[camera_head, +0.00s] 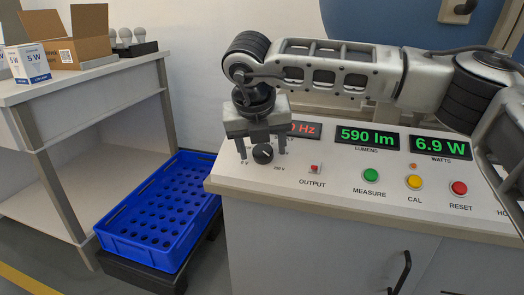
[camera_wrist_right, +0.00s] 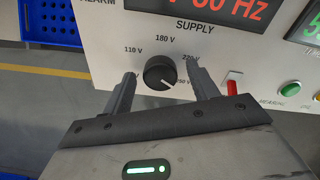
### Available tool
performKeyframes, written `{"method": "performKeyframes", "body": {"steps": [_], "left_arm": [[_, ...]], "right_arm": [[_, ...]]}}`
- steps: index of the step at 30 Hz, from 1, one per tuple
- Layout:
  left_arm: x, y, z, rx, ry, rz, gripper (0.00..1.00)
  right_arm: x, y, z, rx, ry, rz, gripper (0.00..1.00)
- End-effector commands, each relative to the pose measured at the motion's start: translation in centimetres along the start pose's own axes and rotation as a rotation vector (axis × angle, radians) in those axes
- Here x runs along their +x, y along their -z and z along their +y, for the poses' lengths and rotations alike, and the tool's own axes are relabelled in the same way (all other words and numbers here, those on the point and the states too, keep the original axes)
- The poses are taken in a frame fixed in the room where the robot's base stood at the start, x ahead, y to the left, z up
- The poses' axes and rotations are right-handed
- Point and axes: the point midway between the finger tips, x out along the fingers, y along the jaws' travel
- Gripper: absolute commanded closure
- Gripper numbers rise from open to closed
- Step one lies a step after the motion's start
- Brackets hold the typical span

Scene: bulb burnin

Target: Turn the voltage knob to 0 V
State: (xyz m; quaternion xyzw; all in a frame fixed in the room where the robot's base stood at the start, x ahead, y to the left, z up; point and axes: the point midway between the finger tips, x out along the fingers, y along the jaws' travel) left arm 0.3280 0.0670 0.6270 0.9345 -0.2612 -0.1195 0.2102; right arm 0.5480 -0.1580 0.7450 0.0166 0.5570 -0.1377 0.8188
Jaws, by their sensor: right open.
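The black round voltage knob (camera_head: 263,153) is on the white panel below the supply display; it also shows in the right wrist view (camera_wrist_right: 159,71). Its white pointer aims to the lower right, near the partly covered 250 V mark. The 110 V, 180 V and 220 V marks show around it. The 0 V mark is at the knob's lower left in the head view. My right gripper (camera_head: 262,146) is open, with one finger on each side of the knob; gaps show beside it in the wrist view. My left gripper is not in view.
The red output switch (camera_head: 315,168) is just right of the knob. Green measure (camera_head: 371,175), yellow cal (camera_head: 414,182) and red reset (camera_head: 459,188) buttons follow. A blue crate (camera_head: 128,243) stands left of the bench. A table (camera_head: 90,84) holds boxes and bulbs.

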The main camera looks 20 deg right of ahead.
Motion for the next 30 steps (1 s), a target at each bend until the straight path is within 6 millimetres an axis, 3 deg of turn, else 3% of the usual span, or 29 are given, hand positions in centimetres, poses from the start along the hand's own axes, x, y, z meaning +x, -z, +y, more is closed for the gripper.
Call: {"method": "performKeyframes", "body": {"steps": [10,11,15,30], "left_arm": [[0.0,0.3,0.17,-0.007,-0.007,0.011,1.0],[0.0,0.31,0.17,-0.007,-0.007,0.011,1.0],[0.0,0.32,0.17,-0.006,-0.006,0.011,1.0],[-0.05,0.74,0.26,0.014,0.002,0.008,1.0]], "right_arm": [[0.43,-0.02,-0.03,0.0,0.001,0.0,0.41],[0.42,-0.02,-0.03,0.0,0.001,0.0,0.46],[0.4,-0.01,-0.02,0.0,0.001,0.0,0.85],[0.26,-0.08,0.04,-0.101,0.003,0.004,0.85]]}}
